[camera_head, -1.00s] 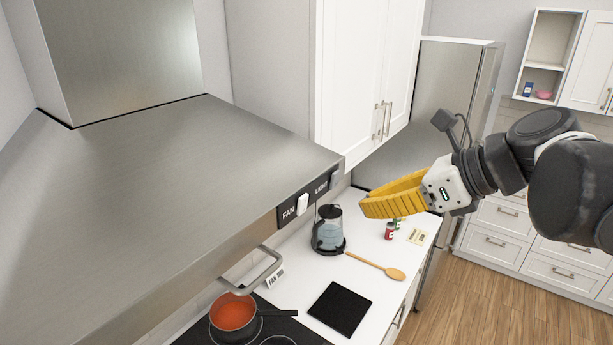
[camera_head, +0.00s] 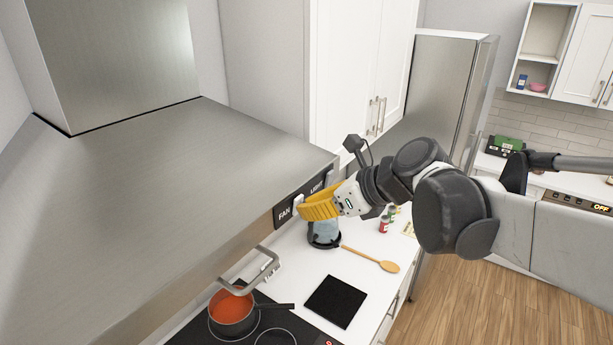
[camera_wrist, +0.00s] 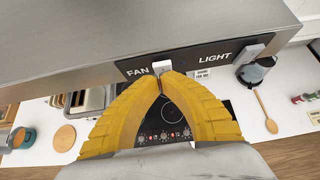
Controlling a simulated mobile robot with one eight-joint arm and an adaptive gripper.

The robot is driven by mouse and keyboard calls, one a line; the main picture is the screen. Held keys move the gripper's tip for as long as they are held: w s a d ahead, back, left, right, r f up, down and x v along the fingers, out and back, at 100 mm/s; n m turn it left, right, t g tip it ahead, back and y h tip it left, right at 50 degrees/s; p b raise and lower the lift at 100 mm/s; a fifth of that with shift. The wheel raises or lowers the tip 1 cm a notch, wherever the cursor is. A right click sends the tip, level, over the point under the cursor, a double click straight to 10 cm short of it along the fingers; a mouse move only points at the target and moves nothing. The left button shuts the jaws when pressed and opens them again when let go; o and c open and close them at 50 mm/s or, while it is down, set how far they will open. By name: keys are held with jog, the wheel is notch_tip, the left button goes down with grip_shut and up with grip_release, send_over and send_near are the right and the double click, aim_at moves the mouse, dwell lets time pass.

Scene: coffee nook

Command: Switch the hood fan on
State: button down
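The range hood (camera_head: 160,170) has a dark panel on its front edge with a FAN label and a LIGHT label. The white fan switch (camera_wrist: 161,67) is beside the FAN label in the wrist view; in the head view the gripper partly hides it. The white light switch (camera_wrist: 268,40) is farther right on the panel. My gripper (camera_wrist: 163,77) has yellow fingers whose tips meet just below the fan switch; it also shows in front of the panel in the head view (camera_head: 301,210). I cannot tell whether the tips touch the switch, or its position.
A metal handle bar (camera_head: 255,272) sticks out below the hood edge. Below are a pot of red contents (camera_head: 232,312) on the cooktop, a kettle (camera_head: 323,235), a wooden spoon (camera_head: 375,260) and a black board (camera_head: 335,301). The air in front of the hood is clear.

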dwell(0.3)
jog(key=shift+w+a+r+b, duration=0.35)
jog(key=shift+w+a+b, duration=0.05)
jog(key=shift+a, duration=0.05)
jog(key=shift+r+p, duration=0.65)
jog(key=shift+r, duration=0.2)
